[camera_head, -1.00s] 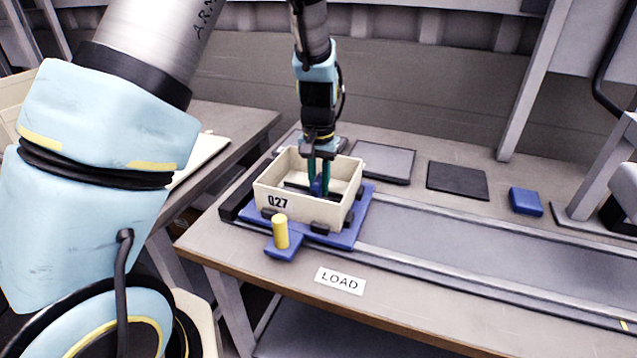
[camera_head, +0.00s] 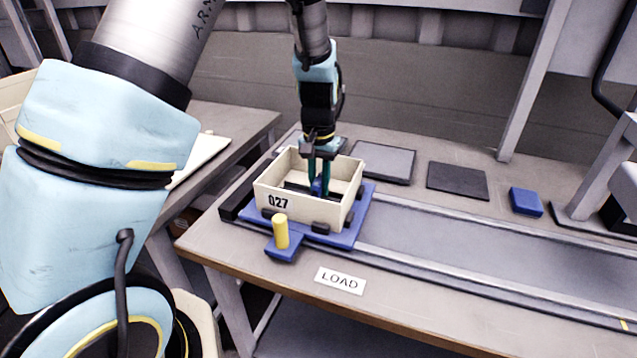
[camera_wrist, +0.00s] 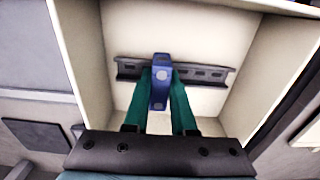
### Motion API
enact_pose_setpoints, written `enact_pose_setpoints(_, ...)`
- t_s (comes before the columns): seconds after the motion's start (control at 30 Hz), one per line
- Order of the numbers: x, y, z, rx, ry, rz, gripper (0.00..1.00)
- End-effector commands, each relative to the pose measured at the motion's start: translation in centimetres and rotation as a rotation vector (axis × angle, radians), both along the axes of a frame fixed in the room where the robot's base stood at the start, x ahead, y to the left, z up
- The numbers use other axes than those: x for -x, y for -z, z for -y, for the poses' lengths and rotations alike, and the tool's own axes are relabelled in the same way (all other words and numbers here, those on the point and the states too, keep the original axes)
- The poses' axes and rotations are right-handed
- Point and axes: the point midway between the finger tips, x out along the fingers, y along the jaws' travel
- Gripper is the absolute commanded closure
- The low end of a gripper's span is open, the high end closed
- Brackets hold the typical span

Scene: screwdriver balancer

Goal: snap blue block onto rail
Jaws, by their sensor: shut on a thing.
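My gripper (camera_head: 318,187) reaches down into the open cream box marked 027 (camera_head: 271,206). Its teal fingers (camera_wrist: 163,105) are shut on the small blue block (camera_wrist: 160,83). In the wrist view the block lies across the dark slotted rail (camera_wrist: 205,74) on the box floor, near the rail's middle. It appears to be at the rail, but I cannot tell whether it is snapped on. In the head view only a bit of the block shows between the fingers, and the box's front wall hides part of the rail.
The box sits on a blue carriage (camera_head: 362,216) with a yellow peg (camera_head: 281,232), at the left end of a long grey track (camera_head: 480,244). Behind are a grey pad (camera_head: 386,162), a dark pad (camera_head: 457,181) and a separate blue block (camera_head: 526,201). A LOAD label (camera_head: 340,281) lies in front.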

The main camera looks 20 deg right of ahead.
Motion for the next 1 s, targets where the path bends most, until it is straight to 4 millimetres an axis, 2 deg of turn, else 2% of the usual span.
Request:
enact_pose_setpoints(0.03, 0.58, 1.79, -0.40, -0.017, 0.001, -0.013, 1.00)
enact_pose_setpoints(0.97, 0.62, 2.17, -0.36, -0.016, 0.003, -0.014, 1.00)
enact_pose_setpoints(1.0, 0.62, 2.17, -0.36, -0.016, 0.003, -0.014, 0.72)
